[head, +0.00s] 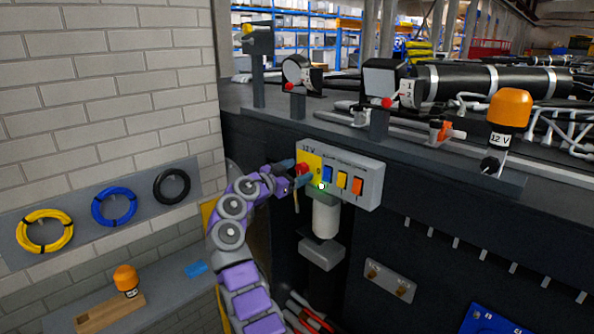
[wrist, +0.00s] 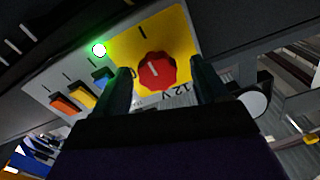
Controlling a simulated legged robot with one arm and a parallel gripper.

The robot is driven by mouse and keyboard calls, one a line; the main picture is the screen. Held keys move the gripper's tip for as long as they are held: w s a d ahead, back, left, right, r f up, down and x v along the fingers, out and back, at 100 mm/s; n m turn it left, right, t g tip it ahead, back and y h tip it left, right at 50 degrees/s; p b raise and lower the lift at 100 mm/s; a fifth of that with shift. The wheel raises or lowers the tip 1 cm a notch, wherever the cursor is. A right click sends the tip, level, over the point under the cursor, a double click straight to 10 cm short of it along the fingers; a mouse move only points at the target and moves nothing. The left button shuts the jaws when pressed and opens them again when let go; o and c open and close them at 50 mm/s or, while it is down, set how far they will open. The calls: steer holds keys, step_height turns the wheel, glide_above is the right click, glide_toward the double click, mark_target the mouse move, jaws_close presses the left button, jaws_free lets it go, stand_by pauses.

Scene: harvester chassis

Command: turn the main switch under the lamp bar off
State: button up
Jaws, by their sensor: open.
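The main switch is a red rotary knob (wrist: 157,72) on a yellow plate (wrist: 183,40) marked 12 V, on the grey switch box (head: 368,185) below the lamp bar (head: 440,160). The wrist view shows it upside down. A short white mark on the knob points roughly towards the black line on the plate; a 0 is partly hidden by one finger. A small lamp (wrist: 99,49) beside the plate glows green-white. My gripper (wrist: 161,76) is open, with one finger on each side of the knob. I cannot tell whether they touch it.
Blue (head: 328,173), yellow (head: 342,180) and orange (head: 356,186) rockers sit right of the knob. A white cylinder (head: 326,218) hangs below the box. An orange beacon (head: 510,108) and other lamps stand on the bar. A brick wall (head: 110,90) is left of my arm.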

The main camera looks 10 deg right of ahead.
steer(key=shift+w+d, duration=0.1)
steer(key=shift+d, duration=0.15)
steer(key=c, duration=1.1)
